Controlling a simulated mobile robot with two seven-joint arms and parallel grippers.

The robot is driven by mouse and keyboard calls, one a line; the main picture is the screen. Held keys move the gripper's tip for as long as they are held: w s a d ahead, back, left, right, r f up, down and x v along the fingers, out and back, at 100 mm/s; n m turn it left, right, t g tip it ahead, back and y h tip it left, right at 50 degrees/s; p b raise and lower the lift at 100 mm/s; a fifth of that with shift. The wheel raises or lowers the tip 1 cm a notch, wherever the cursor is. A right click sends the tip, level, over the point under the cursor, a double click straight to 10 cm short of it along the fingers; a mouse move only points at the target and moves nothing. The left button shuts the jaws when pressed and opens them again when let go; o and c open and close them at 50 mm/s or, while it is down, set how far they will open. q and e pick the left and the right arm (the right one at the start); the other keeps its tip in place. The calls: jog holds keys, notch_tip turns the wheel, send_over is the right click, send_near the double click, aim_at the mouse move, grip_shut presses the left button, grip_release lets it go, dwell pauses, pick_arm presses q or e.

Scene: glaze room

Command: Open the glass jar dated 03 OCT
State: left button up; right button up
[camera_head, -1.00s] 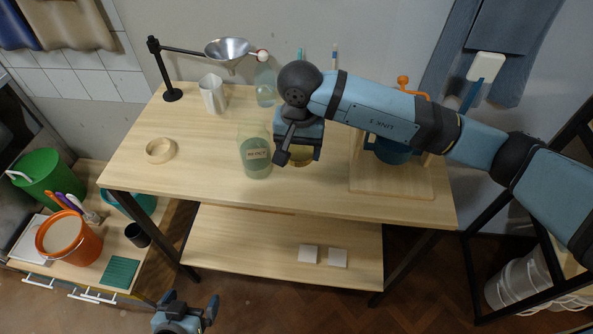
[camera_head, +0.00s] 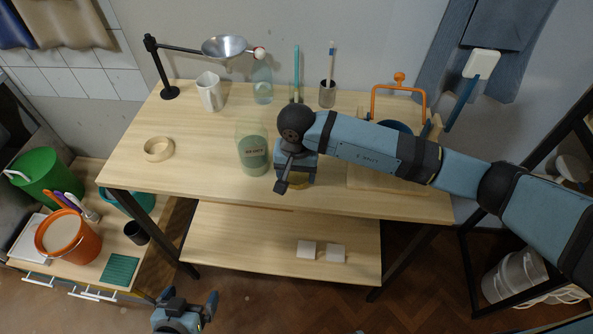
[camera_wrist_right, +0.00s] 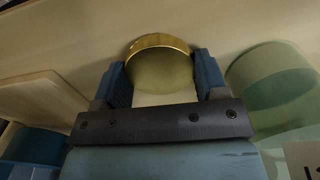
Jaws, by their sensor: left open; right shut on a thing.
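A clear glass jar (camera_head: 253,158) with pale green contents stands on the table, left of my right gripper. Its label is too small to read surely; no lid shows on its top. The jar also shows in the right wrist view (camera_wrist_right: 275,85), with part of its label at the lower right. My right gripper (camera_wrist_right: 160,82) is shut on a round gold lid (camera_wrist_right: 160,66), seen between its fingers. In the head view this gripper (camera_head: 296,182) is near the table's front edge and mostly hides the lid. My left gripper (camera_head: 187,304) is open and empty, low in front of the table.
A wooden ring (camera_head: 158,149) lies at the table's left. A white cup (camera_head: 210,92), a glass bottle (camera_head: 262,82) and a brush holder (camera_head: 327,94) stand at the back. A lamp-like funnel arm (camera_head: 225,46) reaches over them. The table between ring and jar is clear.

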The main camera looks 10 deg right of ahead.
jog(key=shift+f, duration=0.25)
jog(key=o, duration=1)
jog(key=shift+r, duration=0.1)
jog(key=shift+r, duration=0.1)
